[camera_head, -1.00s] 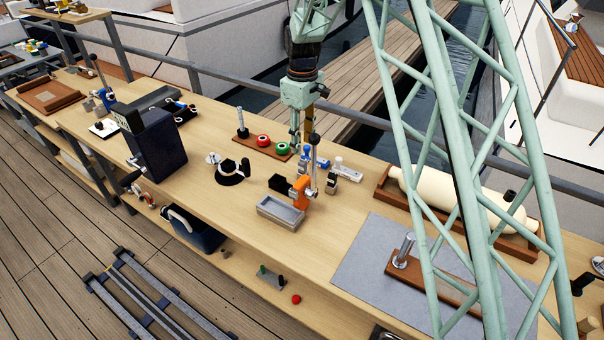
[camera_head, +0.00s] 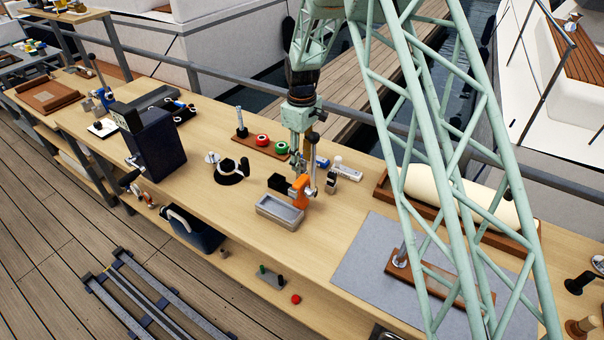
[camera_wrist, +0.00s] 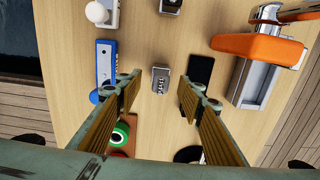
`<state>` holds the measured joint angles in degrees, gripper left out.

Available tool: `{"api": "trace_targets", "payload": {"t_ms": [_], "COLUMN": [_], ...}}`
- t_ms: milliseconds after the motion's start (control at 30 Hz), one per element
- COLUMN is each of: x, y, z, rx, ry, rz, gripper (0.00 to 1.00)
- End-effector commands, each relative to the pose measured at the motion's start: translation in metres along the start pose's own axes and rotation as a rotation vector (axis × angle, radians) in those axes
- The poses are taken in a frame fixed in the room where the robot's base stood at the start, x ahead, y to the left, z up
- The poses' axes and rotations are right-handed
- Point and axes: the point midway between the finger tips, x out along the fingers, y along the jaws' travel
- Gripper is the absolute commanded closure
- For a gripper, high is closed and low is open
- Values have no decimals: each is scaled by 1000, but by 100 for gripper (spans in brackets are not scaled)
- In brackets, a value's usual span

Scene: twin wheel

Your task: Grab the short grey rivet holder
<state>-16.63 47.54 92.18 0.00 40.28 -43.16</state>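The short grey rivet holder appears to be the small grey block (camera_wrist: 160,80) with a few metal pins, standing on the wooden bench in the wrist view. It lies between and beyond the fingertips of my gripper (camera_wrist: 160,92), with bench surface showing on both sides. My gripper is open and empty, pointing down above the bench. In the head view my gripper (camera_head: 303,150) hangs behind the orange clamp, and the block is hidden there. A second small grey piece (camera_wrist: 170,6) is cut off at the top of the wrist view.
A blue tool (camera_wrist: 106,66) is left of the block and a black block (camera_wrist: 201,70) right. The orange clamp (camera_wrist: 258,48) stands farther right. A green ring (camera_wrist: 120,134) lies below the left finger. A grey tray (camera_head: 280,212) stands at the bench's front.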

Motion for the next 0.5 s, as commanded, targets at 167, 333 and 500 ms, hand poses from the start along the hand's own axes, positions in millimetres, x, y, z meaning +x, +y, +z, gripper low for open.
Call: {"api": "trace_targets", "payload": {"t_ms": [167,333,500], "x": [2,2,6], "y": [0,0,0], "z": [0,0,0], "rx": [0,0,0], "ry": [0,0,0], "rz": [0,0,0], "gripper": [65,65,65]}}
